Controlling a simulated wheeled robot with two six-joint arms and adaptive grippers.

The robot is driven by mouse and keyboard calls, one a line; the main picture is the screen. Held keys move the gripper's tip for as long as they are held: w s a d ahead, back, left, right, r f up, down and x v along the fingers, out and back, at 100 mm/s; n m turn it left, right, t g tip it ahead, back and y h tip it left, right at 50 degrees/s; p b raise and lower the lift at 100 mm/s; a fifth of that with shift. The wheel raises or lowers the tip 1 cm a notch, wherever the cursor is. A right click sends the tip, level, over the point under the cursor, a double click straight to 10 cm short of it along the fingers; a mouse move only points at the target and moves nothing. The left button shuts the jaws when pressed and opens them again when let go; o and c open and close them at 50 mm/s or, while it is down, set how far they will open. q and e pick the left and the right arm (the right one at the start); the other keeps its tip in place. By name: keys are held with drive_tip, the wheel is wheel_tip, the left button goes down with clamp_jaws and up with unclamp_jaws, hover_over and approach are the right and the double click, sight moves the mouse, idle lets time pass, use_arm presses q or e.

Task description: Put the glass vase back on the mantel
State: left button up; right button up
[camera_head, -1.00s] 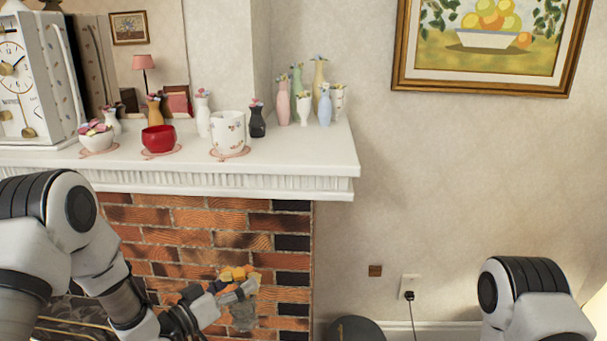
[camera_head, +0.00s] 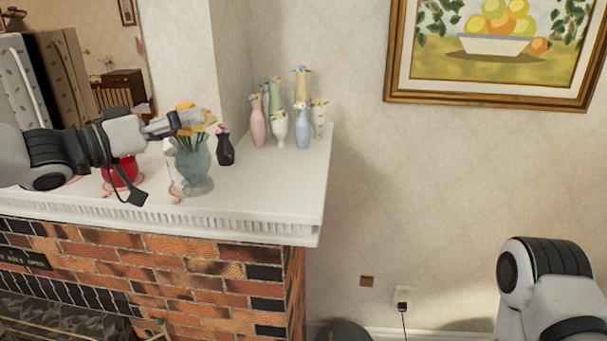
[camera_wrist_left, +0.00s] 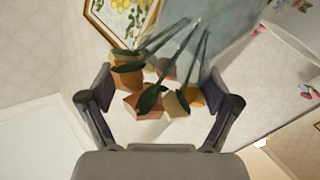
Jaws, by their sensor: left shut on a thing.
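The glass vase (camera_head: 194,166), grey-green with orange flowers and dark stems, appears over the mantel (camera_head: 262,190). I cannot tell whether its base touches the mantel top. My left gripper (camera_head: 186,121) is shut on the vase's flower end, at the top. In the left wrist view the orange blooms (camera_wrist_left: 150,100) sit between the two fingers (camera_wrist_left: 157,103), with the bluish glass (camera_wrist_left: 188,45) beyond them. The vase hides most of the white floral cup behind it. My right gripper is out of view; only part of that arm shows at lower right.
A red bowl (camera_head: 120,172) stands left of the vase, partly behind my left arm. A small black vase (camera_head: 225,148) stands close to its right. Several pastel vases (camera_head: 258,124) stand at the back right. The mantel's front right top is clear.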

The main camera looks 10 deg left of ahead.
sight(206, 119)
use_arm(q)
drive_tip(key=shift+b+x, duration=0.45)
drive_tip(key=shift+x, duration=0.35)
drive_tip(key=b, duration=0.2)
drive_tip(key=f+b, duration=0.1)
drive_tip(key=b, duration=0.1)
drive_tip(key=shift+s+a, duration=0.15)
drive_tip(key=shift+s, duration=0.2)
drive_tip(key=d, duration=0.1)
drive_tip(key=w+d+r, duration=0.1)
drive_tip(key=shift+d+r, duration=0.1)
drive_tip(key=shift+d, duration=0.2)
drive_tip(key=w+d+f+p, duration=0.2)
drive_tip(key=w+d+f, duration=0.3)
drive_tip(key=d, duration=0.3)
drive_tip(key=shift+w+d, duration=0.35)
drive_tip(key=shift+w, duration=0.55)
drive_tip(key=o, duration=1.3)
drive_tip(key=shift+s, duration=0.1)
drive_tip(key=shift+o, duration=0.2)
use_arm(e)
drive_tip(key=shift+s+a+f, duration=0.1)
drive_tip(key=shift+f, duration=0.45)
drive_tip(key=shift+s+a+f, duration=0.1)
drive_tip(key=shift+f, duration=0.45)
